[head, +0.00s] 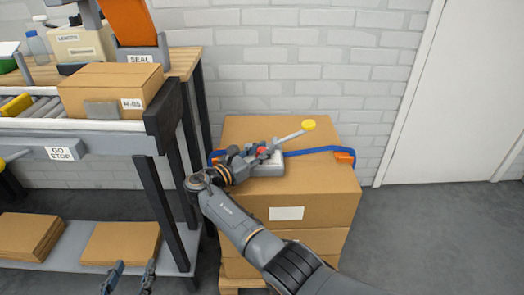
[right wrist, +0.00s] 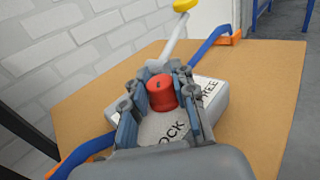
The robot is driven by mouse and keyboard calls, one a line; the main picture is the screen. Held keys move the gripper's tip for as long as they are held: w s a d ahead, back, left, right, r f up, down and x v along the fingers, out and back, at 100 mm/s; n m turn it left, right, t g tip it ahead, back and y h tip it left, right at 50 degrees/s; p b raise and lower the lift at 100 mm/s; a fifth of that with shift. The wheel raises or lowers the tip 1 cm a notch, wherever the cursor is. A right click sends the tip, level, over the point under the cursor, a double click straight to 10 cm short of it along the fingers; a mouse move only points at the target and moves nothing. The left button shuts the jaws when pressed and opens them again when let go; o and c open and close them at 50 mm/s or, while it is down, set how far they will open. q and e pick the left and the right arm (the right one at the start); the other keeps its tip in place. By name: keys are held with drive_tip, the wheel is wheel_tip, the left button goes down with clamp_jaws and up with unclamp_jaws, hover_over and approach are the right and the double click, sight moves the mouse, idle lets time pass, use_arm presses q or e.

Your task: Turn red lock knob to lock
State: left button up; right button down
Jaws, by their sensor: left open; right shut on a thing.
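The red lock knob (right wrist: 161,94) sits on a grey strap tensioner (right wrist: 213,103) on top of a cardboard box. Its plate is lettered "LOCK" nearest my palm and "FREE" to the right. My right gripper (right wrist: 158,97) is shut on the knob, a finger on each side. A small dark mark shows on the knob's top. In the head view my right gripper (head: 264,152) covers most of the knob. My left gripper (head: 128,279) is open and empty at the bottom edge, low in front of the shelf.
A grey lever with a yellow end (head: 309,125) rises from the tensioner. A blue strap (head: 318,150) crosses the stacked box (head: 330,190), with orange corner guards (head: 344,158). A roller conveyor bench with a carton (head: 110,85) stands left; floor at right is clear.

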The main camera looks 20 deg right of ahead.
sight(262, 149)
drive_tip(key=c, duration=1.1)
unclamp_jaws()
drive_tip(key=shift+o, duration=0.2)
wheel_tip(262, 149, up, 10)
